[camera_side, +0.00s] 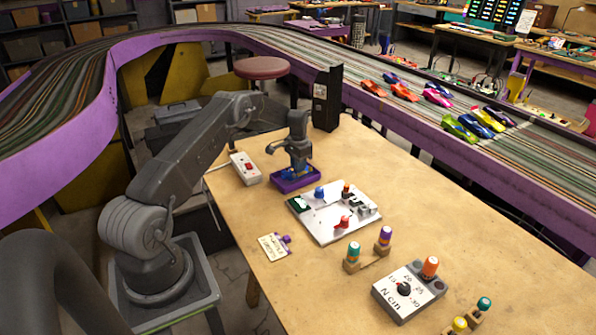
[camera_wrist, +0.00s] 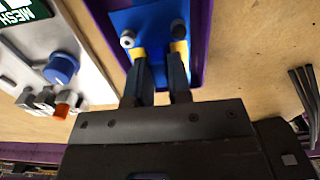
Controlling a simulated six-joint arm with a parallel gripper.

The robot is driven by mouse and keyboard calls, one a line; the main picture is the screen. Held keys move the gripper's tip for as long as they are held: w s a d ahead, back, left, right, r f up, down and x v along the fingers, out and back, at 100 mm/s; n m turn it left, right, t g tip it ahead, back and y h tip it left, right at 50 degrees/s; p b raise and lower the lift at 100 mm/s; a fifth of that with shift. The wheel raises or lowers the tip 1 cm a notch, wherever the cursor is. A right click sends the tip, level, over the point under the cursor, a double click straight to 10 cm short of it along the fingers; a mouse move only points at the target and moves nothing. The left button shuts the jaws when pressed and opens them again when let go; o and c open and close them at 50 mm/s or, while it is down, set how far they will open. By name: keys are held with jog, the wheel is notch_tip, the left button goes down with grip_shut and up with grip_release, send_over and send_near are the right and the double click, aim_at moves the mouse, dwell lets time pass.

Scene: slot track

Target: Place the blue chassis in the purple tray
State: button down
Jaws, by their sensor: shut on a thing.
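The purple tray (camera_side: 312,180) sits on the wooden table toward its far side; its purple wall also shows in the wrist view (camera_wrist: 203,40). The blue chassis (camera_wrist: 153,18) lies within the tray's walls and shows as a small blue patch (camera_side: 288,173) under my gripper in the side view. My gripper (camera_side: 293,166) points down over the tray, shut on the chassis. In the wrist view my gripper's yellow-banded fingers (camera_wrist: 158,52) meet the chassis near two round posts, one light grey and one dark. Whether the chassis rests on the tray floor is unclear.
A white board with knobs (camera_side: 328,225) stands close to the tray's near side. A white box with a red button (camera_side: 245,168) is left of it, and a tall black box (camera_side: 327,98) behind. Drivers in a wooden holder (camera_side: 368,262) and a torque tester (camera_side: 405,300) stand nearer.

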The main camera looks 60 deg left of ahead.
jog(key=shift+f, duration=1.2)
jog(key=shift+f, duration=0.15)
jog(key=c, duration=1.1)
grip_release()
jog(key=shift+o, duration=0.2)
